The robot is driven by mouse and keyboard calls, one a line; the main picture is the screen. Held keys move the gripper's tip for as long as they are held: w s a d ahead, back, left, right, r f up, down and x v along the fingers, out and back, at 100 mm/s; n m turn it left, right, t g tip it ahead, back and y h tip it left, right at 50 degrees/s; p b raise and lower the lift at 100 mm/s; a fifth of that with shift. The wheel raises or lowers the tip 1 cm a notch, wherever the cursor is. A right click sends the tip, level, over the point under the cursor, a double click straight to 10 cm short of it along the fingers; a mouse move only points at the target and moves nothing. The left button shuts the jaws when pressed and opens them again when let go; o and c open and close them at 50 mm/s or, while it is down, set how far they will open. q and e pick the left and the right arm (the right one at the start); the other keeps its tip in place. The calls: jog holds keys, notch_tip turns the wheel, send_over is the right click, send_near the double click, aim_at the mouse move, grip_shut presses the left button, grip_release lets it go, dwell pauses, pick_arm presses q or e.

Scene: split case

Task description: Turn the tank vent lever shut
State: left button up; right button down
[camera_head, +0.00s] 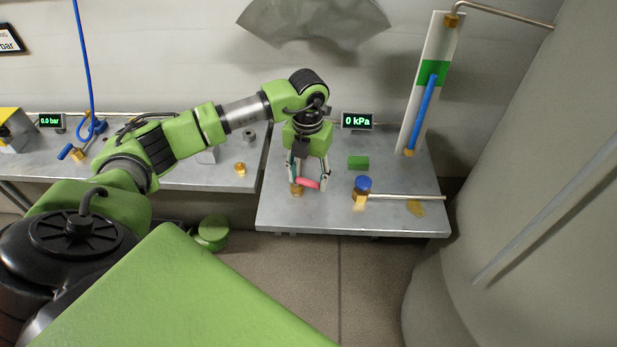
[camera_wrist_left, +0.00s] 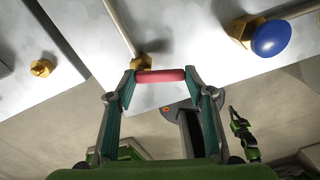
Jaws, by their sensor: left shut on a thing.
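The tank vent lever is a red-pink bar (camera_head: 308,183) by a small brass fitting (camera_head: 297,190) near the left front of the right-hand metal table. My left gripper (camera_head: 310,182) points down over it and is shut on the bar. In the left wrist view the lever (camera_wrist_left: 160,76) lies crosswise between the two fingertips of my left gripper (camera_wrist_left: 161,78). The brass fitting (camera_wrist_left: 148,62) shows just behind it, with a thin pipe.
A blue-capped brass valve (camera_head: 362,187) with a pipe stands right of the lever. A green block (camera_head: 358,162), a 0 kPa display (camera_head: 357,121) and a gauge board with a blue tube (camera_head: 425,105) are behind. A large grey tank (camera_head: 530,190) bounds the right.

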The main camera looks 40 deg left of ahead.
pick_arm(q)
jog(key=m+b, duration=0.1)
jog(key=m, duration=0.1)
jog(key=s+m+b, duration=0.1)
jog(key=shift+f+m, duration=0.2)
jog(key=shift+m, duration=0.2)
jog(key=m+b, duration=0.1)
jog(key=s+m+b, duration=0.1)
jog(key=m, duration=0.1)
jog(key=shift+a+m, duration=0.1)
jog(key=shift+m, duration=0.2)
jog(key=m+b, duration=0.1)
jog(key=m, duration=0.1)
jog(key=m+b, duration=0.1)
jog(key=shift+s+a+m+b, duration=0.25)
jog(key=shift+s+m+b, duration=0.05)
jog(key=shift+s, duration=0.05)
jog(key=shift+s+a+r+m+b, duration=0.1)
jog(key=shift+s+a+m+b, duration=0.1)
jog(key=shift+m+b, duration=0.4)
jog(key=shift+s+a+r+m+b, duration=0.1)
jog(key=shift+a+m+b, duration=0.1)
jog(key=shift+m, duration=1)
jog(key=o, duration=1.1)
